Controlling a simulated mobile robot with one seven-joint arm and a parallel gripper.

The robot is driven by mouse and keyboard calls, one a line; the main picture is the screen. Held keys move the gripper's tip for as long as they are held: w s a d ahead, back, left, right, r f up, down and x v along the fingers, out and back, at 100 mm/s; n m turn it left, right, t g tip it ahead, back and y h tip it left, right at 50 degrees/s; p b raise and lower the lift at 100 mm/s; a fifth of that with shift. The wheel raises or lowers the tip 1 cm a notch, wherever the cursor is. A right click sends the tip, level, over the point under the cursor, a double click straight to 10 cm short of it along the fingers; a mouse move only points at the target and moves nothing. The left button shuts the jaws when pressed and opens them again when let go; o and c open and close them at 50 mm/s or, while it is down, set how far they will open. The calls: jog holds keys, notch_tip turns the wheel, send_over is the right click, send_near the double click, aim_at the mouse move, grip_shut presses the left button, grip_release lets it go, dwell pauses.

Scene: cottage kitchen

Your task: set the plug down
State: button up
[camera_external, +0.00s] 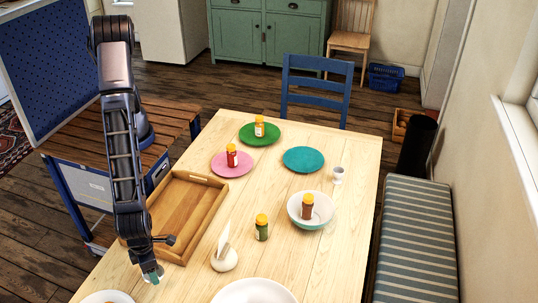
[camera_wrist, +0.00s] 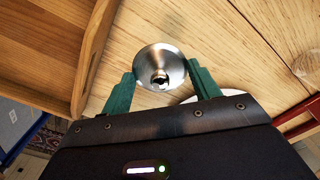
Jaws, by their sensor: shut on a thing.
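The plug (camera_wrist: 160,60) is a round, shiny metal disc with a dark centre, seen in the wrist view between the two green fingers of my gripper (camera_wrist: 160,78). The fingers are shut on it. In the external view my gripper (camera_external: 153,274) points down over the near left part of the wooden table (camera_external: 290,255), just in front of the wooden tray. The plug is too small there to make out clearly, and the gap beneath it cannot be judged.
The wooden tray (camera_external: 163,246) lies close behind my gripper. A white plate (camera_external: 103,297) is at the near left edge, and a white bowl (camera_external: 255,292) is at the front. A napkin holder (camera_external: 224,261) and a green-filled jar (camera_external: 262,229) stand to the right. Bare wood lies between.

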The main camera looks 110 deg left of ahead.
jog(key=shift+f, duration=2.2)
jog(key=o, duration=1)
jog(key=shift+f, duration=0.1)
